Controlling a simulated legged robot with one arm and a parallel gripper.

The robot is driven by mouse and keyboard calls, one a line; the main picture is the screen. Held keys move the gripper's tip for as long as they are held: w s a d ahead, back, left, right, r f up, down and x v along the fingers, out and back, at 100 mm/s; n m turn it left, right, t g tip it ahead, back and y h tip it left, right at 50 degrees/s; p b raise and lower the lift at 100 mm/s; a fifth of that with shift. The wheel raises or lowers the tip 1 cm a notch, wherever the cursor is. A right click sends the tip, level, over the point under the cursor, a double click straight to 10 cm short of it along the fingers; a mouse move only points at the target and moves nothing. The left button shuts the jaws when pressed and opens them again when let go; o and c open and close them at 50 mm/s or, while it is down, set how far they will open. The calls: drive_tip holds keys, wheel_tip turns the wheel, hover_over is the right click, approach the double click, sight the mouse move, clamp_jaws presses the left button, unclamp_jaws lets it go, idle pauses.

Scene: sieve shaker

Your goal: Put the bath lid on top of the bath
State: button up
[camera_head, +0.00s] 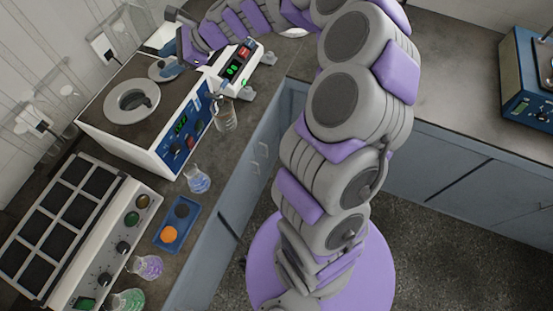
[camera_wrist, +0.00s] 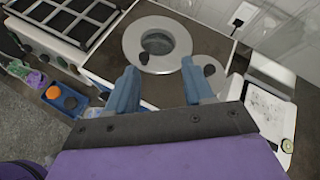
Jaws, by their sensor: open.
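The bath (camera_head: 150,135) is a white box with a brown top and a blue front panel. A pale ring surrounds its round opening (camera_head: 132,102), which is uncovered; the ring also shows in the wrist view (camera_wrist: 133,41). The bath lid (camera_head: 158,72) is a small grey disc lying on the rear part of the bath's top, apart from the opening. In the wrist view the lid (camera_wrist: 219,80) shows its dark knob, just beyond the right finger, which hides part of it. My gripper (camera_wrist: 159,68) is open and empty above the bath's top. In the head view my gripper (camera_head: 181,51) is close to the lid.
A white device with a red display (camera_head: 236,67) stands beside the bath. A beaker (camera_head: 225,115) and a flask (camera_head: 196,179) stand along the bench's front. A blue tray (camera_head: 177,222) with coloured discs and a multi-plate heater (camera_head: 75,235) are nearer. Wall sockets are behind.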

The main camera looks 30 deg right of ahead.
drive_tip(key=s+a+r+n+g+h, duration=0.1)
drive_tip(key=s+a+n+g, duration=0.1)
drive_tip(key=s+a+n, duration=0.5)
drive_tip(key=s+r+n+g+h, duration=0.1)
drive_tip(key=s+r+n+g, duration=0.2)
drive_tip(key=s, duration=0.8)
drive_tip(key=s+d+f+n+g+h, duration=0.1)
drive_tip(key=s+d+n+h, duration=0.3)
drive_tip(key=s, duration=0.8)
drive_tip(key=s+d+f+n+g+h, duration=0.2)
drive_tip(key=s+d+n, duration=0.5)
drive_tip(key=s, duration=0.5)
wheel_tip(320, 180, down, 2)
drive_tip(key=shift+d+f+h, duration=0.1)
drive_tip(key=shift+d+h, duration=0.4)
drive_tip(key=shift+h, duration=0.4)
